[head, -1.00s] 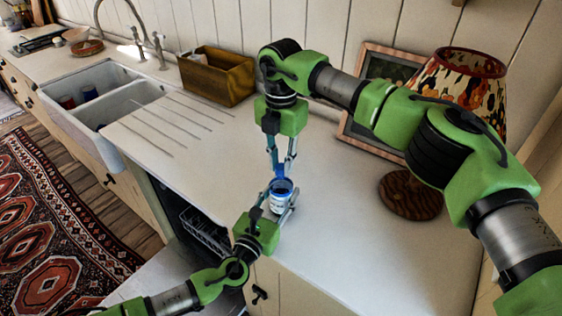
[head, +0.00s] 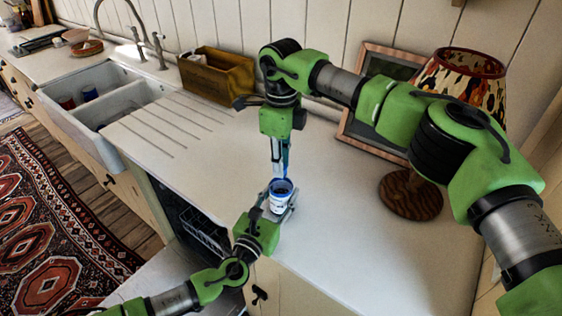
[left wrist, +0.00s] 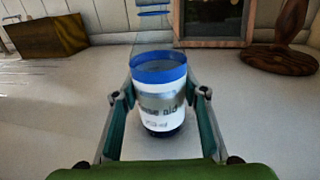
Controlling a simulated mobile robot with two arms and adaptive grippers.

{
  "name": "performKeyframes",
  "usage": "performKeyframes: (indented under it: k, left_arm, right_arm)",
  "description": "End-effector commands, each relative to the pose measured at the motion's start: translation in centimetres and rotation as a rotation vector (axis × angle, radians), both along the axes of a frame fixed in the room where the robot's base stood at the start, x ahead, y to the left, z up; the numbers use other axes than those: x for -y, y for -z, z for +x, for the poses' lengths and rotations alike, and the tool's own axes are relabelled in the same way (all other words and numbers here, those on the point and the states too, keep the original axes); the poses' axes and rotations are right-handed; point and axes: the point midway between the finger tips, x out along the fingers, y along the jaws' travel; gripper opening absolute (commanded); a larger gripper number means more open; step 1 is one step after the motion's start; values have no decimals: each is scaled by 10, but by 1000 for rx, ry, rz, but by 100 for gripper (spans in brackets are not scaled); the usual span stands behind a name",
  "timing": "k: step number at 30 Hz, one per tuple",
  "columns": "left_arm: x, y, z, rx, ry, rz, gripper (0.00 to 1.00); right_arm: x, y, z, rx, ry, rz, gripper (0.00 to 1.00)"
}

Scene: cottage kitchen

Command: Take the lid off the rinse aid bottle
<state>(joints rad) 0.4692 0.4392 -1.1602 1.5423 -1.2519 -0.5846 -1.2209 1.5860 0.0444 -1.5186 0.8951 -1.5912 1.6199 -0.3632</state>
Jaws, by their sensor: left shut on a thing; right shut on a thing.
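The rinse aid bottle (head: 280,203), white with a blue rim, stands on the worktop near its front edge. It is upright, and its open dark mouth shows. In the left wrist view the bottle (left wrist: 163,108) shows its label between the fingers. My left gripper (head: 279,198) is shut around the bottle. My right gripper (head: 280,168) points down just above the bottle. It is shut on the blue lid (head: 284,158), largely hidden by the fingers. In the left wrist view the lid (left wrist: 153,9) shows at the top edge, clear of the bottle.
A wooden box (head: 217,78) stands at the back wall. A lamp (head: 411,194) and a picture frame (head: 365,130) stand to the right. A double sink (head: 100,95) is at the left. The worktop (head: 340,230) right of the bottle is bare.

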Motion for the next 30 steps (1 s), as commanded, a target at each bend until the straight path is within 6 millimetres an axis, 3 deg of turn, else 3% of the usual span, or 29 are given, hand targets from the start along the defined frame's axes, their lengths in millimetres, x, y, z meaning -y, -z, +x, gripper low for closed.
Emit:
performKeyframes:
  k: [24,30]
  left_arm:
    - [0,0,0,0,1,1,0]
    - [0,0,0,0,1,1,0]
  right_arm:
    - [0,-1,1,3,-1430,-1,0]
    - [-1,-2,0,3,-1673,-1,0]
